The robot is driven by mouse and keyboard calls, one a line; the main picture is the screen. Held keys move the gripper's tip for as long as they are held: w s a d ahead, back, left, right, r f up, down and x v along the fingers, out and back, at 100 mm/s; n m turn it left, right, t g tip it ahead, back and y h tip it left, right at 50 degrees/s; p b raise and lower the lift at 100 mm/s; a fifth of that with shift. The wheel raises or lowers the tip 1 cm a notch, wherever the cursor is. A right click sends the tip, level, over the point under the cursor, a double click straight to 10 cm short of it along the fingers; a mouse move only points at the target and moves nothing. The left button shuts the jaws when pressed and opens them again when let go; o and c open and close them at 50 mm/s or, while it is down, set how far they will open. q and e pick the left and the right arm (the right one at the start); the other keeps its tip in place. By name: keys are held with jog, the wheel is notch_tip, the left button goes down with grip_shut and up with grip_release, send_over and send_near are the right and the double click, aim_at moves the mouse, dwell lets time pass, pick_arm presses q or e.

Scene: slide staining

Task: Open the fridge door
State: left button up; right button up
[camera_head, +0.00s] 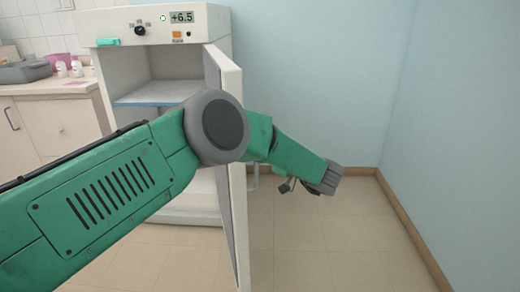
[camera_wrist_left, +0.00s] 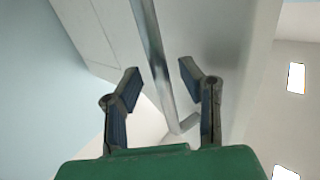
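The fridge (camera_head: 158,28) is a white cabinet with a dial and a +6.5 display on top. Its door (camera_head: 240,235) stands wide open, swung out toward me on its right side. My left arm crosses in front of the fridge and door, and its wrist end is right of the door's outer face. In the left wrist view, my left gripper (camera_wrist_left: 162,74) is open, its two fingers spread on either side of the metal door handle (camera_wrist_left: 153,45). I cannot tell whether they touch it. My right gripper is not in view.
A counter (camera_head: 45,88) with a grey tray and small white bottles stands at the left. A blue wall (camera_head: 455,130) is at the right. The tiled floor (camera_head: 340,245) right of the door is clear.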

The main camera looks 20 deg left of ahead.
pick_arm(q)
jog(key=v, duration=1.1)
jog(key=shift+d, duration=0.4)
jog(key=shift+f, duration=0.15)
